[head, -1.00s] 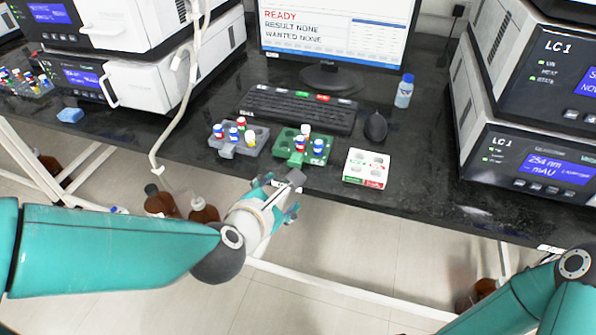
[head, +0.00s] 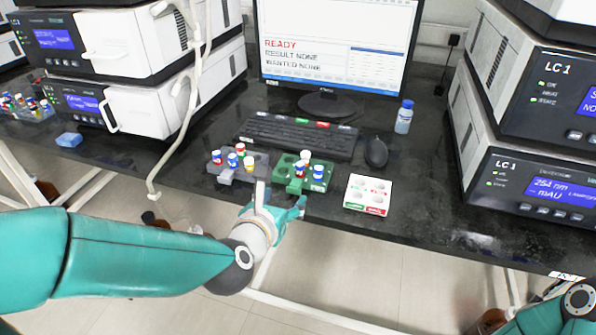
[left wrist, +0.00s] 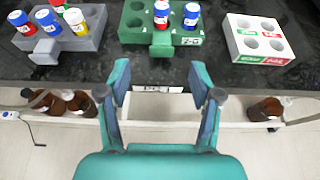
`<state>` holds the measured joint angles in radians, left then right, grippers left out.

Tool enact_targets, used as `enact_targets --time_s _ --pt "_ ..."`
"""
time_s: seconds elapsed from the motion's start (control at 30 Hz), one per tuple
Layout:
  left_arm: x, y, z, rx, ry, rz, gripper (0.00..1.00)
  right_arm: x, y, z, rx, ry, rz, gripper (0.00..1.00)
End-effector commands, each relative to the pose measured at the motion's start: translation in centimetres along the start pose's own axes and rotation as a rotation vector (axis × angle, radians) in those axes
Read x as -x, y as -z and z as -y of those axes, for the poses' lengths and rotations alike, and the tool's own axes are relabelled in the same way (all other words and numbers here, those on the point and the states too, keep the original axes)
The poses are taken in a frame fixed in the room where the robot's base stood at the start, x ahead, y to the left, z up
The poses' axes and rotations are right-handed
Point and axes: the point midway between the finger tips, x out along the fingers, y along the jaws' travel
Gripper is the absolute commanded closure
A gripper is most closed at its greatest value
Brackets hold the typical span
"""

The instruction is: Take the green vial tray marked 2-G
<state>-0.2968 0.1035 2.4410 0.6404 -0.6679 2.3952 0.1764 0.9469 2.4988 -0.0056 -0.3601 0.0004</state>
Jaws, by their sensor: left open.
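The green vial tray (head: 288,182) stands on the black bench in front of the keyboard, holding a few vials with blue, red and white caps. In the left wrist view the green tray (left wrist: 133,27) shows at the top middle, with a tab on its front face and a label reading roughly 2-G (left wrist: 190,41). My left gripper (head: 283,203) is open and empty at the bench's front edge, just short of the tray. In the left wrist view its two fingers (left wrist: 161,92) are spread either side of the tab's line, apart from the tray. My right gripper is out of view.
A grey vial tray (head: 228,176) stands close left of the green one. A white tray with green and red labels (head: 367,194) stands to its right. The keyboard (head: 300,137), mouse (head: 376,152) and bottle (head: 404,117) are behind. A pale hose (head: 172,148) hangs at left.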

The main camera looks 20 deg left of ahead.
Motion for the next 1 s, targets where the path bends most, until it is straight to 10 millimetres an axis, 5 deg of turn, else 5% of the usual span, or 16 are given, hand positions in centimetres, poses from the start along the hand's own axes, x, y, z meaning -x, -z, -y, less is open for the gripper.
enact_targets --time_s 0.7,0.97,1.0 --pt "-7.4 -0.2 0.1 -0.001 -0.001 0.0 0.35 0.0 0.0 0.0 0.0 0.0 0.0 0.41" --pt "-7.6 -0.2 0.1 -0.001 -0.001 0.001 0.35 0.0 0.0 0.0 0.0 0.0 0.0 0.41" --pt "-7.6 -0.2 0.1 -0.001 -0.001 0.001 0.42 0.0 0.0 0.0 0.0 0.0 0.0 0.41"
